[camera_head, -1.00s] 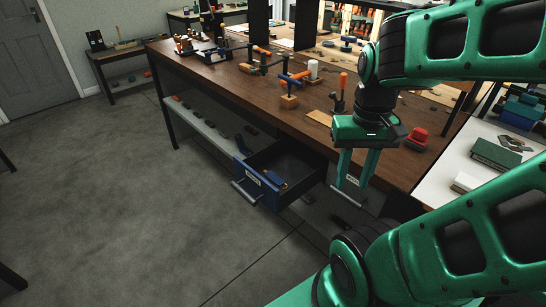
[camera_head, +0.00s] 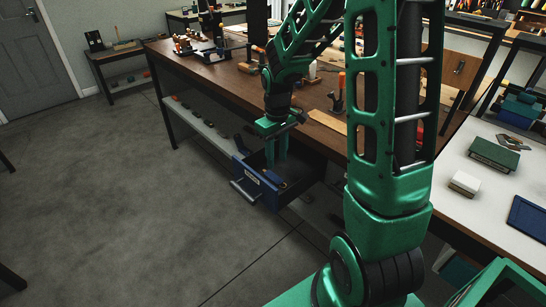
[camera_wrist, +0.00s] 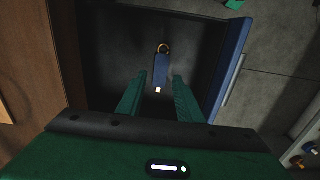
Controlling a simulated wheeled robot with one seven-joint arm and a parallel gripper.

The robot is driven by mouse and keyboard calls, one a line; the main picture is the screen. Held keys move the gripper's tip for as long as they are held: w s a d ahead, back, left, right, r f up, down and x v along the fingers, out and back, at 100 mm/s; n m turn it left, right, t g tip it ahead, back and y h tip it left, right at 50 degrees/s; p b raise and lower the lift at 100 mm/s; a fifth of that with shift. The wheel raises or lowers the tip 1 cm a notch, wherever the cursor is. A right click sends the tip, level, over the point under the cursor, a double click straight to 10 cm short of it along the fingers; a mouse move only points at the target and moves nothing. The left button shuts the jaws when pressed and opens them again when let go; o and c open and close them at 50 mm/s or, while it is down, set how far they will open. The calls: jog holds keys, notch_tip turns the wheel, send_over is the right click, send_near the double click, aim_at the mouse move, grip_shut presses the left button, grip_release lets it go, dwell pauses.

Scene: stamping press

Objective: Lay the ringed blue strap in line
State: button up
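The ringed blue strap (camera_wrist: 161,72) lies in the open drawer, a short blue piece with an orange-gold ring at its far end and a pale tip at its near end. In the head view the strap (camera_head: 274,178) is small and close to the drawer's front. The blue-fronted drawer (camera_head: 262,188) is pulled out under the bench. My gripper (camera_head: 276,158) points down into the drawer. In the wrist view its two green fingers (camera_wrist: 159,85) are apart, one to each side of the strap's line. Whether they touch it cannot be told.
The brown bench top (camera_head: 225,77) carries several clamps and tools beyond the drawer. The drawer walls stand close around my gripper. The floor at left is clear.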

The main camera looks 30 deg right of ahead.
aim_at(275, 178)
jog(key=shift+w+a+f, duration=0.2)
jog(key=shift+w+f, duration=0.1)
jog(key=shift+f, duration=0.05)
notch_tip(275, 178, down, 7)
jog(key=shift+s+r, duration=0.1)
jog(key=shift+r, duration=0.15)
jog(key=c, duration=0.7)
